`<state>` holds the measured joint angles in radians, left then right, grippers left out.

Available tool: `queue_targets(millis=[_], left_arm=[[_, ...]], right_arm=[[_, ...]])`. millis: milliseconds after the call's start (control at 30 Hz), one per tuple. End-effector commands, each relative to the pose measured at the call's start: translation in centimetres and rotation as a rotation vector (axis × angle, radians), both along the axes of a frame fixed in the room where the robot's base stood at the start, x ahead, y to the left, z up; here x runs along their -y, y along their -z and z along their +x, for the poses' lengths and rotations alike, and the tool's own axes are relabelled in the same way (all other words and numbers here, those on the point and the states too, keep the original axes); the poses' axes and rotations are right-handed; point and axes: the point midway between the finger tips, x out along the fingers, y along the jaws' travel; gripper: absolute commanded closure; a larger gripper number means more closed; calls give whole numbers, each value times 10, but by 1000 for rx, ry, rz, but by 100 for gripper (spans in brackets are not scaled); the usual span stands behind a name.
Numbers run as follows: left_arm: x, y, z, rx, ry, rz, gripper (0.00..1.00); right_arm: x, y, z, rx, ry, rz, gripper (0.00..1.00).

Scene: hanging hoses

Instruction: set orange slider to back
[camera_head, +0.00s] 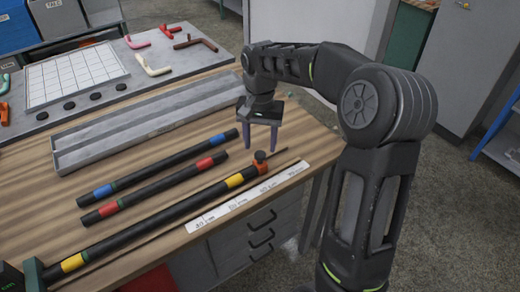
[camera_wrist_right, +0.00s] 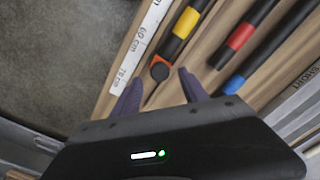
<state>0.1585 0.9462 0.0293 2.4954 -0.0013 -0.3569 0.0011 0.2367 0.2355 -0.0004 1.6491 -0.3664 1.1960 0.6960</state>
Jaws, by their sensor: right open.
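The orange slider (camera_head: 260,168) with a dark round knob sits near the right end of a thin rail beside a white centimetre scale (camera_head: 247,198). Its knob and orange edge also show in the right wrist view (camera_wrist_right: 159,69), ahead of the gap between my fingers. My right gripper (camera_head: 260,143) is open and empty, fingers pointing down, above the table and a little behind the slider in the head view. It does not touch the slider. In the right wrist view my right gripper (camera_wrist_right: 159,85) shows two spread purple fingers.
A black hose with yellow bands (camera_head: 210,195) lies along the rail. Hoses with red (camera_head: 140,193) and blue (camera_head: 165,168) bands lie behind it, then a grey tray (camera_head: 62,158). A grey board (camera_head: 35,122) with a white grid and colored angled pieces is at the back.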

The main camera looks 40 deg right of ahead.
Motion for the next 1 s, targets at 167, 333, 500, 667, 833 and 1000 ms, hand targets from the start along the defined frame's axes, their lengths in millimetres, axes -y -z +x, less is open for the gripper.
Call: queue_targets(millis=[167, 333, 500, 667, 833, 1000], left_arm=[[0, -1, 0, 0, 0, 0, 64], [0, -1, 0, 0, 0, 0, 64], [0, -1, 0, 0, 0, 0, 64], [0, -1, 0, 0, 0, 0, 64], [0, -1, 0, 0, 0, 0, 64], [0, -1, 0, 0, 0, 0, 64]], right_arm=[[0, 25, -1, -3, 0, 0, 48], [0, 33, 0, 0, -1, 0, 48], [0, 34, 0, 1, -1, -1, 48], [0, 34, 0, 1, -1, 1, 57], [0, 34, 0, 0, -1, 0, 71], [0, 34, 0, 1, -1, 1, 85]])
